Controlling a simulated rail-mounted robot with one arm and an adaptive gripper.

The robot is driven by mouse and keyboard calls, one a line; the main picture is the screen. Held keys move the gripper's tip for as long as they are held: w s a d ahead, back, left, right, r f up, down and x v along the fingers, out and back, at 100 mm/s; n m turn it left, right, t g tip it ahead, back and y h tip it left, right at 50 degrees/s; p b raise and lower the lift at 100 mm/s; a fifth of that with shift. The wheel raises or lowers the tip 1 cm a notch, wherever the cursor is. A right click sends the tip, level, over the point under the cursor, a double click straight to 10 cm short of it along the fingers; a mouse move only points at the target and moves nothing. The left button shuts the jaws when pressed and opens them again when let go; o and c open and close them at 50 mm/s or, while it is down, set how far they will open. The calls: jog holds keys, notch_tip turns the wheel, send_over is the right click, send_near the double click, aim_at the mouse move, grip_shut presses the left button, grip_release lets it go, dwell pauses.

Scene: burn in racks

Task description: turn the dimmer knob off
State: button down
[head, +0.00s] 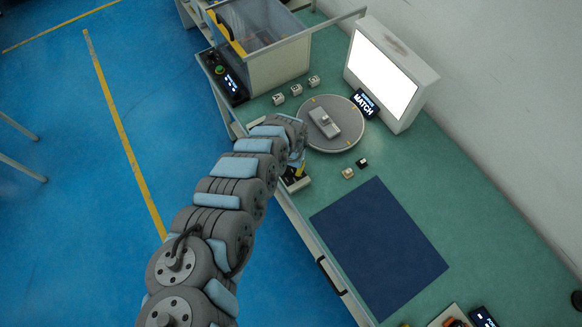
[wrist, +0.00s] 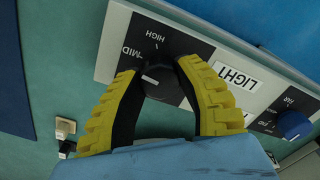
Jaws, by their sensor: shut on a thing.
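The dimmer knob (wrist: 161,80) is black and sits on a black dial plate marked HIGH and MID, beside a LIGHT label (wrist: 234,76), in the wrist view. My gripper (wrist: 159,68) has its two yellow-backed fingers closed around the knob, one on each side. A short white mark shows between the fingers; I cannot tell whether it is the knob's pointer. The lower dial markings are hidden by the fingers. In the head view my gripper (head: 296,180) is at the front edge of the bench, and the knob is hidden there.
A blue knob (wrist: 292,124) with its own dial is on the same pale panel. A round turntable (head: 329,142) carries a grey part. A lit screen (head: 382,76) and a clear-sided box (head: 262,50) stand behind. A dark blue mat (head: 378,246) lies bare on the green bench.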

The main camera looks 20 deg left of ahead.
jog(key=n+p, duration=0.1)
jog(key=p, duration=0.1)
jog(key=n+p, duration=0.2)
jog(key=shift+d+r+n, duration=0.1)
jog(key=shift+r+n, duration=0.1)
jog(key=shift+n, duration=0.1)
jog(key=shift+f+n+p, duration=0.2)
jog(key=shift+n+p, duration=0.4)
jog(key=shift+n, duration=0.6)
jog(key=shift+n+p, duration=0.35)
jog(key=shift+n, duration=1.05)
jog(key=shift+f+n, duration=0.1)
jog(key=shift+n, duration=0.5)
jog(key=shift+f+n+b, duration=0.15)
jog(key=shift+n+b, duration=0.5)
jog(key=shift+n, duration=0.15)
jog(key=n+b, duration=0.2)
jog(key=n, duration=0.1)
jog(key=shift+n+b, duration=1.4)
jog(key=shift+n, duration=1)
jog(key=shift+r, duration=0.2)
